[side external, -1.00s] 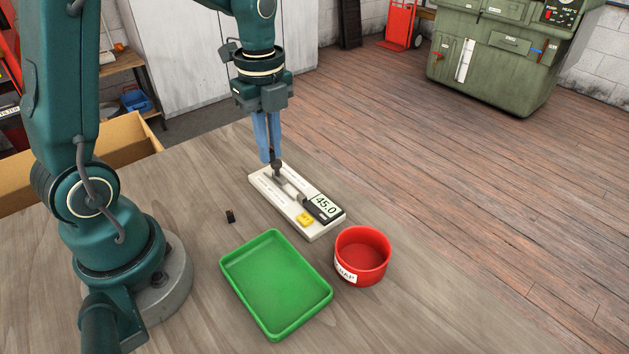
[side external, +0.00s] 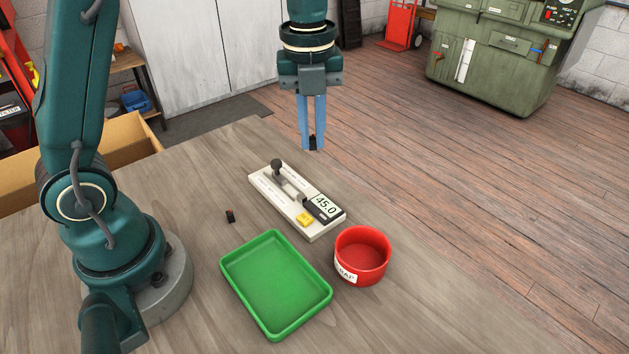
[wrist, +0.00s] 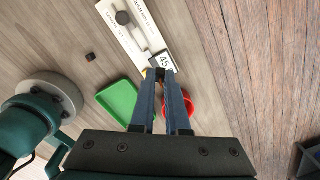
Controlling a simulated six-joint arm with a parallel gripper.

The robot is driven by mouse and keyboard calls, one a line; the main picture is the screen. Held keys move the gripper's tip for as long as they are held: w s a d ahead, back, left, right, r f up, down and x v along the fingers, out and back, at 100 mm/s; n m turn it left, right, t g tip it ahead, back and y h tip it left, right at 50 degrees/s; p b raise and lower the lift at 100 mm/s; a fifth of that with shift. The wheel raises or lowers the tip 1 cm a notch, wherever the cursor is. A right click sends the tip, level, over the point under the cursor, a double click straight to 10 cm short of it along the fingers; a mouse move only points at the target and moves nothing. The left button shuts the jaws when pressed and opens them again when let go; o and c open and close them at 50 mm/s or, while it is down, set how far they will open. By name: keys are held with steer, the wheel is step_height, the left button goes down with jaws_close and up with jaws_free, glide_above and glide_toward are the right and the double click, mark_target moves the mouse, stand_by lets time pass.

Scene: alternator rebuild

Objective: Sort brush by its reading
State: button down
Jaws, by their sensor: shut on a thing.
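My gripper (side external: 313,143) is shut on a small dark brush (side external: 312,146), held in the air beyond the gauge. The held brush also shows between the fingertips in the wrist view (wrist: 160,73). The white gauge (side external: 262,181) lies on the table with a dark knob (side external: 277,164), a slider and a yellow button (side external: 304,219). Its display (side external: 325,205) reads 45.0. Another small dark brush (side external: 230,216) lies on the table left of the gauge. An empty green tray (side external: 275,280) and an empty red scrap bin (side external: 362,256) stand in front.
Bare wooden table (side external: 190,205) surrounds these things. A cardboard box (side external: 125,140) is at the left behind my arm. A green machine cabinet (side external: 490,60) and a red hand truck (side external: 402,25) stand on the floor far back.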

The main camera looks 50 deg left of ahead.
steer(key=d+f+m, duration=0.1)
steer(key=d+m, duration=0.2)
steer(key=d, duration=0.4)
steer(key=m, duration=0.2)
glide_toward(355, 259)
steer(key=shift+w+f, duration=0.15)
steer(key=shift+f, duration=0.7)
steer(key=shift+f, duration=1)
stand_by(0.8)
steer(key=shift+f, duration=0.35)
steer(key=shift+f, duration=0.6)
steer(key=shift+f, duration=0.35)
steer(key=shift+f, duration=0.2)
stand_by(1.2)
